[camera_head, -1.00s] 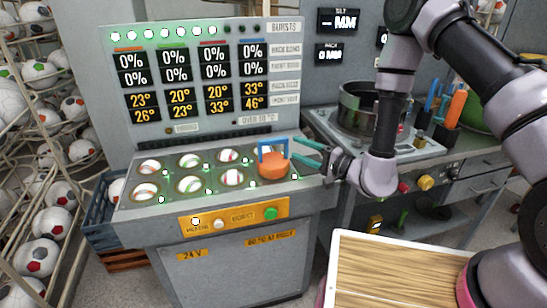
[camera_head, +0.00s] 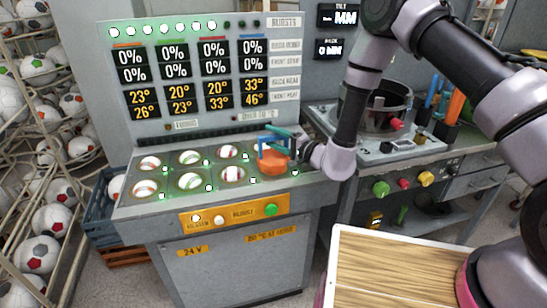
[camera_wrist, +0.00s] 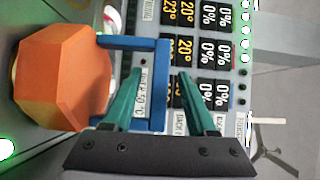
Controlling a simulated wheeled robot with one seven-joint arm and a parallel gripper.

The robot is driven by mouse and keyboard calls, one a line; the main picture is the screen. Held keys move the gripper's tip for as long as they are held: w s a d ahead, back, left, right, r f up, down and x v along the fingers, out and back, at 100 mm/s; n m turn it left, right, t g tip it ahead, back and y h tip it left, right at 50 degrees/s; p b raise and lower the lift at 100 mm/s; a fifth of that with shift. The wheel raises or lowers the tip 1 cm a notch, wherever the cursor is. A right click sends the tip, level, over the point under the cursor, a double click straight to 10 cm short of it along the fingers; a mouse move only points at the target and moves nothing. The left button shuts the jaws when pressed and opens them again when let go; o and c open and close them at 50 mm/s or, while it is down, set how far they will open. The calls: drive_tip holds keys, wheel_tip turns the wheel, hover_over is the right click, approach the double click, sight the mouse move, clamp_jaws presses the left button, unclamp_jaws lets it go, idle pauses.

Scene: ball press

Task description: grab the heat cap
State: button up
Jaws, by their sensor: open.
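The heat cap is an orange faceted body (camera_head: 274,162) with a blue U-shaped handle (camera_head: 261,150). My gripper (camera_head: 272,136) has green fingers and is at the handle from the right. In the wrist view the orange body (camera_wrist: 60,78) fills the left side, and the handle's crossbar (camera_wrist: 161,85) shows between the two spread fingertips (camera_wrist: 158,71). The fingers are open; I cannot tell whether either touches the bar. My gripper's dark palm hides part of the handle's lower arm.
The press panel (camera_head: 205,75) with its displays stands right behind the sockets. Several balls sit in the other sockets. A green button (camera_head: 271,210) is on the front panel. A round metal pot (camera_head: 376,105) stands on the bench at right. A ball rack (camera_head: 40,190) is at left.

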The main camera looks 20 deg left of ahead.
clamp_jaws()
idle(1.4)
